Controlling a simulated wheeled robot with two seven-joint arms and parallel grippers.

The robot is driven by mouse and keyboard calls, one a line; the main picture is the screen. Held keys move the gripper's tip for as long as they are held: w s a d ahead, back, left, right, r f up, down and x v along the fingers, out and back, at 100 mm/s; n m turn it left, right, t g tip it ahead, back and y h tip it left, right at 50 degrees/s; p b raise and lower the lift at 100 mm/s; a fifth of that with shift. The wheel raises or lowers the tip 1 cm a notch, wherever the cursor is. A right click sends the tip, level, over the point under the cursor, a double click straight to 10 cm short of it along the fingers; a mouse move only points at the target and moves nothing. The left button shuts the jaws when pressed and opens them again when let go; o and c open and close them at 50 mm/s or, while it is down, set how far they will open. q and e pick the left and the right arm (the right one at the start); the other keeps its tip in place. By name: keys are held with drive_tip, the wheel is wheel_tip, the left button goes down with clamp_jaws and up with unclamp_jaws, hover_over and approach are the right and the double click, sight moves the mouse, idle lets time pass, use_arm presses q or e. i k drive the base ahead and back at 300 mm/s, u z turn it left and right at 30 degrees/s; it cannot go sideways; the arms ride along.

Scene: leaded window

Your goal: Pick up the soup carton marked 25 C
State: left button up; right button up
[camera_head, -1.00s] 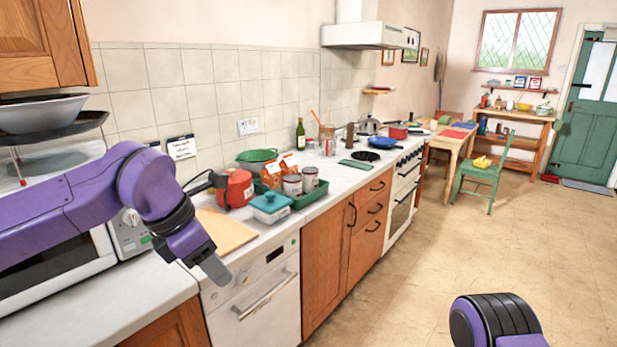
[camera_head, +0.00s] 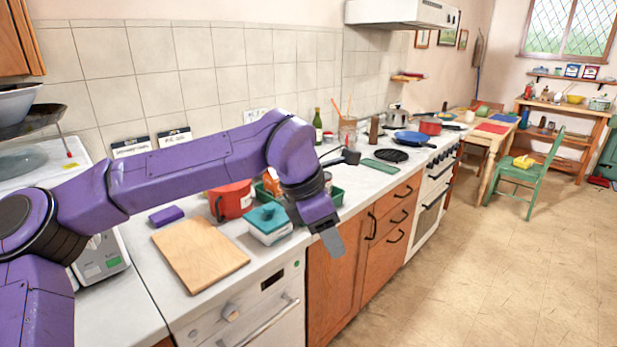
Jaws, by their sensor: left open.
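An orange carton (camera_head: 271,183) shows only in part, behind my left forearm, beside the red pot and behind the teal-lidded box. Most of it is hidden, and no marking on it can be read. The green tray (camera_head: 338,197) around that spot is also mostly covered by my arm. My left gripper (camera_head: 333,240) is open and empty. It points down in front of the counter's front edge, to the right of the teal-lidded box, and hides part of the cupboard front. My right gripper is not in view.
On the counter are a red pot (camera_head: 231,201), a teal-lidded box (camera_head: 268,224), a wooden board (camera_head: 198,254) and a purple block (camera_head: 166,215).

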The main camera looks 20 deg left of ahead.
sight(272, 187)
drive_tip(key=u, duration=0.1)
drive_tip(key=i, duration=1.25)
drive_tip(key=u, duration=0.75)
drive_tip(key=i, duration=0.55)
drive_tip(key=u, duration=0.25)
